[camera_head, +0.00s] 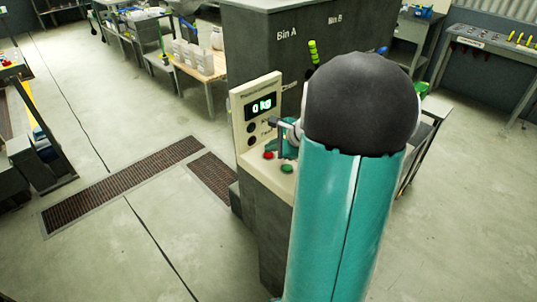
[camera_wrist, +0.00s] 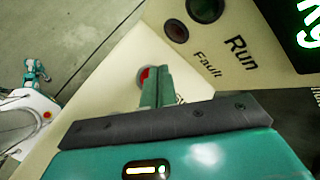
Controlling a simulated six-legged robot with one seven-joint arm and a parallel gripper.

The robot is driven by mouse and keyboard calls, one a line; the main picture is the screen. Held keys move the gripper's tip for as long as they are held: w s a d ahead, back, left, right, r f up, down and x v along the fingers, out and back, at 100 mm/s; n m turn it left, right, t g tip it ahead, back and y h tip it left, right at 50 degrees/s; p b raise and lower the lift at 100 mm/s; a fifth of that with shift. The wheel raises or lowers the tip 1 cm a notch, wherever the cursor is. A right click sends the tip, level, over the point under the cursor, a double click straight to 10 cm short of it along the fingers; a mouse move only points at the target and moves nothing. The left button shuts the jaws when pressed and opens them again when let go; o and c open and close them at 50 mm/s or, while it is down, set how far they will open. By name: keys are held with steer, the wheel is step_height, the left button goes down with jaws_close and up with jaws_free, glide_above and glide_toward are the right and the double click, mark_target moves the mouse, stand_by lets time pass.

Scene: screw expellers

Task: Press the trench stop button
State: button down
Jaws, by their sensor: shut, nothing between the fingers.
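A control console (camera_head: 262,178) with a green "0 kg" display carries a red button (camera_head: 268,155) and a green button (camera_head: 287,168) on its sloped top. No trench label is readable, so I cannot tell for certain which button is the trench stop; red suggests a stop. My gripper (camera_head: 282,151) is shut and empty, just right of the red button. In the wrist view my shut fingers (camera_wrist: 157,73) point at the console and partly cover the red button (camera_wrist: 143,74). Whether they touch it cannot be told. The green button is hidden there.
The upright panel has two dark lamps, "Run" (camera_wrist: 205,8) and "Fault" (camera_wrist: 176,32). A dark grey bin unit (camera_head: 270,50) stands behind the console. Floor grates (camera_head: 125,185) lie to the left, with open floor around them.

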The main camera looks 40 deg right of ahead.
mark_target(270, 156)
steer(key=shift+r, duration=0.35)
steer(key=shift+r, duration=2.5)
steer(key=shift+a+r, duration=0.1)
steer(key=shift+a, duration=0.25)
steer(key=s+a+r+n+g, duration=0.1)
steer(key=s+a+r+n, duration=0.1)
steer(key=a+n, duration=0.5)
steer(key=s+a+r+n+g, duration=0.1)
steer(key=a+r+n+g, duration=0.15)
steer(key=a, duration=0.85)
steer(key=s+a+r+n+h, duration=0.1)
steer(key=s+a+n+h, duration=0.1)
steer(key=s+a+n, duration=1)
steer(key=n, duration=0.3)
steer(key=shift+s+a, duration=0.35)
steer(key=shift+a, duration=0.05)
